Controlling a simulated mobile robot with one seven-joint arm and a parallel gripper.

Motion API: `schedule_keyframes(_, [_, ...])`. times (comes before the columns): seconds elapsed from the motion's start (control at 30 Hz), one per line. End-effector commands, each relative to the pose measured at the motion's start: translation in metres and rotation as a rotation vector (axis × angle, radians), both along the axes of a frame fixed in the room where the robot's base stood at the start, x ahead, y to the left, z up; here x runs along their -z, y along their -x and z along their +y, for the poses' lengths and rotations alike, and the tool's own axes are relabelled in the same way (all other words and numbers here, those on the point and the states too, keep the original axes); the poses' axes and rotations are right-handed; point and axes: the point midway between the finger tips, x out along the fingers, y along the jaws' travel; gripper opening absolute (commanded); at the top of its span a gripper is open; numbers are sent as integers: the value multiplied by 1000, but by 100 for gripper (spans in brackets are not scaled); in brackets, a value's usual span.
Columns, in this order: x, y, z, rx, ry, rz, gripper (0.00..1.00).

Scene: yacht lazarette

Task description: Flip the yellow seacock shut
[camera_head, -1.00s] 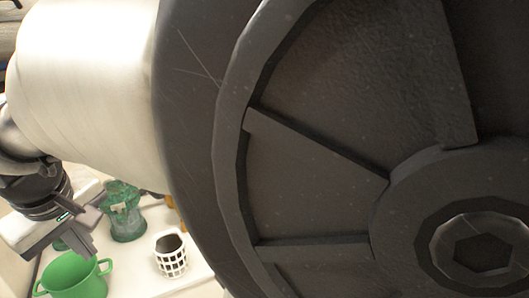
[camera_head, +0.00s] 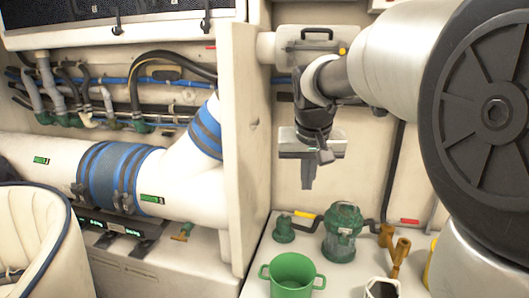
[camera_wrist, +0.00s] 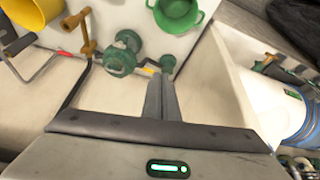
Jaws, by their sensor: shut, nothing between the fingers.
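A short yellow lever (camera_head: 305,214) shows low on the back wall, just right of a small green fitting (camera_head: 284,229). It looks like the yellow seacock's handle, but its valve body is not clear. In the wrist view the yellow lever (camera_wrist: 149,72) lies just beyond and left of my fingertips, beside the green fitting (camera_wrist: 167,63). My gripper (camera_head: 308,186) points down in front of the wall, above the lever and apart from it. Its fingers (camera_wrist: 160,82) are together and empty.
A green pot (camera_head: 292,274), green lantern (camera_head: 342,232), white basket (camera_head: 382,287) and brass fitting (camera_head: 398,256) crowd the white counter. A red lever (camera_head: 409,221) is at right. A vertical panel (camera_head: 243,130) stands left of my gripper, with large white pipes (camera_head: 50,165) beyond.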

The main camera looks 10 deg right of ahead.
Motion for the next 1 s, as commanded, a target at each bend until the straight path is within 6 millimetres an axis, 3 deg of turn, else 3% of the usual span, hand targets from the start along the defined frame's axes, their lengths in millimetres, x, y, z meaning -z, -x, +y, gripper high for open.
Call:
schedule_keyframes(0.03, [0,-25,-6,17,-1,11,0])
schedule_keyframes(0.1, [5,-56,-16,46,-5,17,0])
schedule_keyframes(0.27, [29,-121,-40,113,-14,30,0])
schedule_keyframes(0.5, [92,-199,-81,221,-36,49,0])
schedule_keyframes(0.7, [139,-230,-106,290,-51,55,0])
schedule_keyframes(1.0, [169,-242,-117,315,-55,58,0])
